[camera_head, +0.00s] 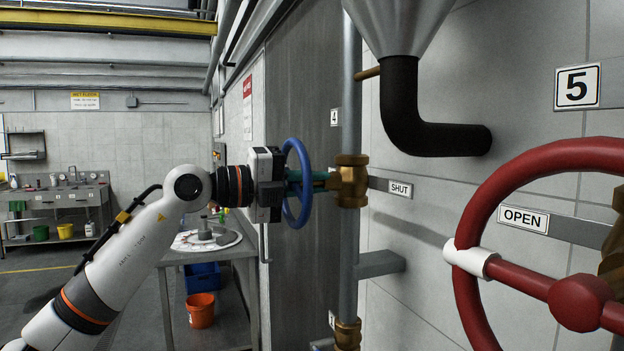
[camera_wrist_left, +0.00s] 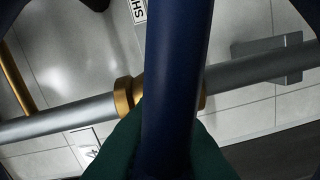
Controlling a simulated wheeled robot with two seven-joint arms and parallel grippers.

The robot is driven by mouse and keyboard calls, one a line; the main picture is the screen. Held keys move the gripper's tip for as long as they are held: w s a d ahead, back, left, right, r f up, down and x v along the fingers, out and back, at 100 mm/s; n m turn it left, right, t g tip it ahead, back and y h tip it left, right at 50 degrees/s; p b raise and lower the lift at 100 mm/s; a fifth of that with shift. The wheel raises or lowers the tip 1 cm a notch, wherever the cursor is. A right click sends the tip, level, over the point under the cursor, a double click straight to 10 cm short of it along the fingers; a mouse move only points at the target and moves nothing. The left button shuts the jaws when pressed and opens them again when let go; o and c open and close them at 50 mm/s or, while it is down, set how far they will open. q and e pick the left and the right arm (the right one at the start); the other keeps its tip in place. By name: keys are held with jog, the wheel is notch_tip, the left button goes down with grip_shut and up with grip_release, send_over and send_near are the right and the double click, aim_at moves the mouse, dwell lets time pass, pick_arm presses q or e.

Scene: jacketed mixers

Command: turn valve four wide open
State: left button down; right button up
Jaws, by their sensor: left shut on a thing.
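Valve four has a blue handwheel (camera_head: 306,160) on a brass body (camera_head: 351,182), set on a vertical grey pipe. The small 4 plate (camera_head: 335,117) is on the wall just above and behind it. A SHUT sign (camera_head: 400,189) sits right of the brass body. My left gripper (camera_head: 300,182) is at the wheel from the left. In the left wrist view its green fingers (camera_wrist_left: 165,145) are shut around a blue bar of the handwheel (camera_wrist_left: 178,60), with brass behind. The fingertips are partly hidden by the bar. My right gripper is out of view.
A large red handwheel (camera_head: 480,205) with a white band stands close at right, by an OPEN sign (camera_head: 523,218) and a 5 plate (camera_head: 577,87). A black elbow pipe (camera_head: 405,120) hangs above. A table (camera_head: 230,250) and orange bucket (camera_head: 200,310) stand behind my left arm.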

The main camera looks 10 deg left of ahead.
pick_arm(q)
jog(key=n+p, duration=0.1)
jog(key=n, duration=0.4)
jog(key=shift+n, duration=0.3)
dwell(0.4)
jog(key=c, duration=1.5)
grip_release()
jog(key=shift+o, duration=0.2)
jog(key=b+v, duration=0.3)
jog(key=v, duration=0.9)
jog(key=shift+b, duration=0.4)
